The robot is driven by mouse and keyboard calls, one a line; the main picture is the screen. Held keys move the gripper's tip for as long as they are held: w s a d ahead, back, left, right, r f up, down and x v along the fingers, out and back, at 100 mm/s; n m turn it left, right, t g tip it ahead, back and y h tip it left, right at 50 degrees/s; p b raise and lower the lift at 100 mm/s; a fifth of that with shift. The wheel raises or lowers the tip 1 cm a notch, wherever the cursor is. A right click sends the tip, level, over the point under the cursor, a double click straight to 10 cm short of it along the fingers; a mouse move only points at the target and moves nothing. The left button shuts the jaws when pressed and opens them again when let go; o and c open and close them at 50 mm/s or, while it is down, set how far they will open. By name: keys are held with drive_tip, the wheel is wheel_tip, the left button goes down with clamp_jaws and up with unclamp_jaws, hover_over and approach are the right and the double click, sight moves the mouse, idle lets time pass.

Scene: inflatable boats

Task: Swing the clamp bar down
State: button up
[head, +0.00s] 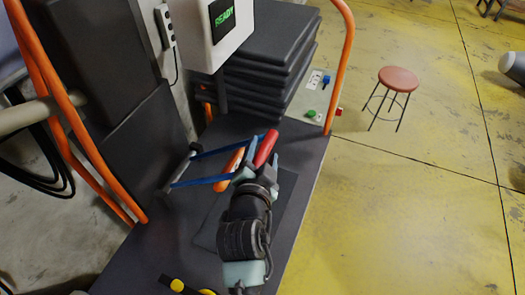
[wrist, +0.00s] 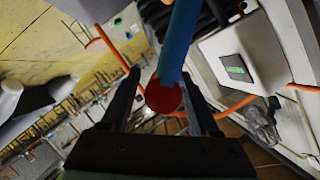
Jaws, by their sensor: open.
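The clamp bar (head: 208,181) is a frame of two blue arms on the dark table, running right from a pivot at the left. A red handle (head: 267,147) stands at its right end, with an orange piece (head: 227,180) beside it. My gripper (head: 256,167) is at the red handle's lower end, partly hiding it. In the wrist view, my gripper (wrist: 165,78) is open, with its two fingers apart. A blue bar (wrist: 178,42) with a round red end (wrist: 163,96) shows between them; I cannot tell whether they touch it.
A white box (head: 225,35) with a screen reading READY hangs above the table. Dark stacked pads (head: 270,50) stand behind. Orange rails (head: 343,60) rise at the sides. A red stool (head: 398,80) stands on the open yellow floor at right.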

clamp_jaws()
idle(1.4)
